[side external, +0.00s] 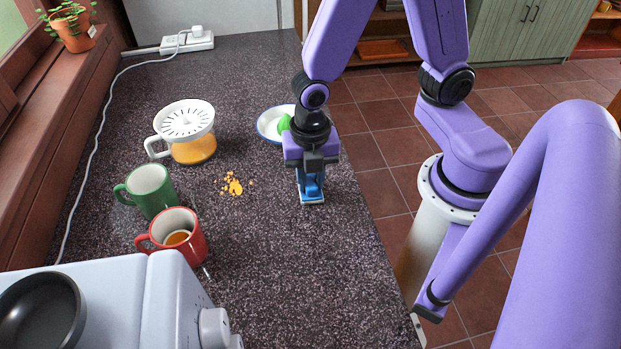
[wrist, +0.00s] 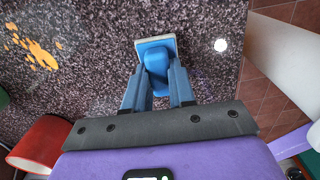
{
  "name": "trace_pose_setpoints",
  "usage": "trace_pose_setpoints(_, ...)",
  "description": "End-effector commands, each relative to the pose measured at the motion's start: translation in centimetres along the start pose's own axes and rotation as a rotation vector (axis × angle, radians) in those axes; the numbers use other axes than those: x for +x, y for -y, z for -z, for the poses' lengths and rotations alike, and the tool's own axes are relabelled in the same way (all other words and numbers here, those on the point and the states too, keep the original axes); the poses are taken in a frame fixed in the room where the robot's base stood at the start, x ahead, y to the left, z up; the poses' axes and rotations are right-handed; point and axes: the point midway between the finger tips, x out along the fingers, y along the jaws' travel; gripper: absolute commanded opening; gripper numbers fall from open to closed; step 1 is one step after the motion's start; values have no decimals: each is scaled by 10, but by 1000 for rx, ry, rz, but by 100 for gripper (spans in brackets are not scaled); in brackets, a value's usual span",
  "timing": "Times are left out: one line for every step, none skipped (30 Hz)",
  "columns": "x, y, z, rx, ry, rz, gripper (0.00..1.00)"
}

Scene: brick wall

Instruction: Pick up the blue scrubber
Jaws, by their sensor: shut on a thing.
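The blue scrubber (side external: 313,196) has a pale base and is at the right part of the counter, under my gripper (side external: 311,178). In the wrist view the blue scrubber (wrist: 155,56) sits between the two blue fingers of my gripper (wrist: 156,82). The fingers are shut on its blue handle. The scrubber's base is at or just above the counter; I cannot tell whether it touches.
Orange scraps (side external: 234,187) lie left of the scrubber. A green mug (side external: 150,190), a red mug (side external: 188,250) and a juicer (side external: 190,150) stand further left. A white bowl (side external: 266,124) holding something green is behind my gripper. The counter's right edge is close.

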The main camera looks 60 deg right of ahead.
Motion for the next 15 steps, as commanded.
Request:
trace_pose_setpoints(-3,0,0,0,0,-2,0)
trace_pose_setpoints(-5,0,0,0,0,-1,0)
trace_pose_setpoints(-8,-1,0,0,0,-2,0)
trace_pose_setpoints(-11,-1,0,0,-1,-4,0)
trace_pose_setpoints(-14,-1,0,0,-1,-3,0)
trace_pose_setpoints(-18,-1,0,0,-1,-4,0)
trace_pose_setpoints(-22,-1,0,0,-1,-5,0)
trace_pose_setpoints(-26,-1,0,-1,-1,-5,0)
trace_pose_setpoints(-31,2,1,-2,-1,-4,0)
trace_pose_setpoints(-35,5,2,-2,-1,-5,0)
trace_pose_setpoints(-39,8,3,-2,-1,-5,0)
trace_pose_setpoints(-43,12,4,-3,-1,-4,0)
trace_pose_setpoints(-47,15,5,-4,-1,-6,0)
trace_pose_setpoints(-51,18,6,-3,-1,-5,0)
trace_pose_setpoints(-57,22,8,-3,-2,-6,0)
